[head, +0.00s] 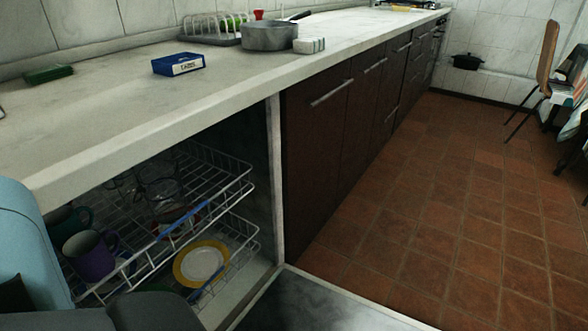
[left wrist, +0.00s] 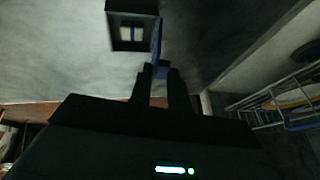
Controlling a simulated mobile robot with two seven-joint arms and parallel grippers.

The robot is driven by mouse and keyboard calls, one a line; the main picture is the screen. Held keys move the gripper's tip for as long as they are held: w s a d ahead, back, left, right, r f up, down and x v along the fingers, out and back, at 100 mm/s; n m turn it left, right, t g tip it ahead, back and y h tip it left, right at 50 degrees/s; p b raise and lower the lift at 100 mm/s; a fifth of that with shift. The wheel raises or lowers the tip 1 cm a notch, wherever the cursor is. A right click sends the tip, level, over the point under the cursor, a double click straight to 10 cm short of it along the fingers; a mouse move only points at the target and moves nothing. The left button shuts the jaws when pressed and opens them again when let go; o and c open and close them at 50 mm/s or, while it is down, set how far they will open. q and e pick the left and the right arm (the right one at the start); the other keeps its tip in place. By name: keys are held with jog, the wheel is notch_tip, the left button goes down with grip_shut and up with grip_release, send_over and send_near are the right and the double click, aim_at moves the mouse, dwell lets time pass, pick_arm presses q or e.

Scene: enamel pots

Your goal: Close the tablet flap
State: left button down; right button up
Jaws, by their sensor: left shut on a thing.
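The left wrist view shows a dark tablet compartment (left wrist: 121,33) with a pale window, set in the grey inner face of the open dishwasher door (left wrist: 60,50). A thin blue flap (left wrist: 157,42) stands out at the compartment's right side. My left gripper (left wrist: 158,73) has its two dark fingers shut on the blue flap's near end. The fingers partly hide that end. In the head view the door (head: 310,305) lies folded down at the bottom; the flap and my left gripper are out of that picture. My right gripper is in neither view.
The dishwasher's racks (head: 215,180) are pulled partly out, with a purple mug (head: 90,257) and a yellow-rimmed plate (head: 201,262). The worktop (head: 120,95) above holds a blue box (head: 178,64) and a pot (head: 268,37). The tiled floor (head: 450,210) at right is clear.

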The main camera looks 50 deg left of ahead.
pick_arm(q)
jog(key=shift+d, duration=0.1)
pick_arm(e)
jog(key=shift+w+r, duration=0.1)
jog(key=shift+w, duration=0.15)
pick_arm(q)
jog(key=d+y, duration=0.2)
jog(key=y, duration=0.1)
jog(key=d+f+m+y, duration=0.1)
jog(key=shift+w+d+g, duration=0.2)
jog(key=shift+w+g, duration=0.2)
jog(key=shift+w+d+f+y+b, duration=0.15)
jog(key=shift+d+y+b, duration=0.2)
jog(key=shift+y, duration=0.25)
jog(key=shift+s+d+f+y+b, duration=0.1)
jog(key=shift+d+y+b, duration=0.1)
jog(key=shift+y+b, duration=0.35)
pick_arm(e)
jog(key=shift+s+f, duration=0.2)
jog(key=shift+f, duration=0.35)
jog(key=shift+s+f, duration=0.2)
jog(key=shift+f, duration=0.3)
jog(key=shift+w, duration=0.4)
